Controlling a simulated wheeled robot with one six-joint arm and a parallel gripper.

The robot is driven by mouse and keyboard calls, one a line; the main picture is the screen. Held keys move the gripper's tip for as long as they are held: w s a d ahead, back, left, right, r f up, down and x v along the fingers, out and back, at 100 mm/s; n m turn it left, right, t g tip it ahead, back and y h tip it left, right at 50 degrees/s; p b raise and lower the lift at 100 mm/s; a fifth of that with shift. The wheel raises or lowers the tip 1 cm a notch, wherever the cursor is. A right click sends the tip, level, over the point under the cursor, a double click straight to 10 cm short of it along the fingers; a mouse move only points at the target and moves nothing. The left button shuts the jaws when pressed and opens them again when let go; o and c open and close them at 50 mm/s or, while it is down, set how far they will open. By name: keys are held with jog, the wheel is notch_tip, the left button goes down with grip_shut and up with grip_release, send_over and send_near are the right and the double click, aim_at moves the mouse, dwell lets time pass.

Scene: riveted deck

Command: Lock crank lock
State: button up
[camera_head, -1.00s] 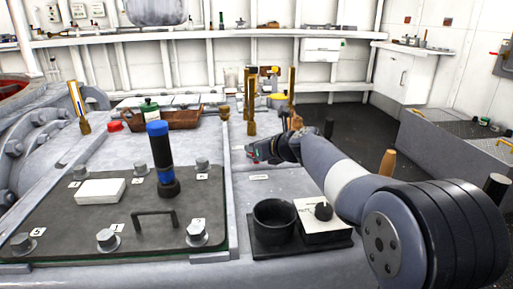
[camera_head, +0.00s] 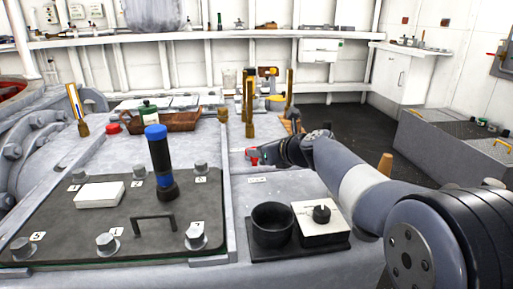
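My gripper (camera_head: 257,155) is at the end of my arm, low over the grey deck, just right of the raised seam. It is small and seen from behind, so its fingers and any grip are unclear. A small red part shows at its tip; I cannot tell if it belongs to the gripper or the deck. Upright brass-coloured posts (camera_head: 249,106) stand beyond the gripper, with another post (camera_head: 289,88) to their right. A yellow-and-black tool (camera_head: 267,72) shows behind them. I cannot tell which part is the crank lock.
A dark bolted plate (camera_head: 70,226) at front left carries a blue-topped upright cylinder (camera_head: 159,160), a white block (camera_head: 99,194) and a black handle (camera_head: 153,222). A black cup (camera_head: 272,224) and white knob box (camera_head: 322,222) sit front centre. A brown basket (camera_head: 176,122) lies farther back.

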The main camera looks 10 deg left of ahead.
jog(key=p+v, duration=0.1)
jog(key=v, duration=0.6)
jog(key=shift+w+f, duration=0.1)
jog(key=b+x, duration=0.2)
jog(key=x, duration=0.9)
jog(key=shift+a, duration=0.2)
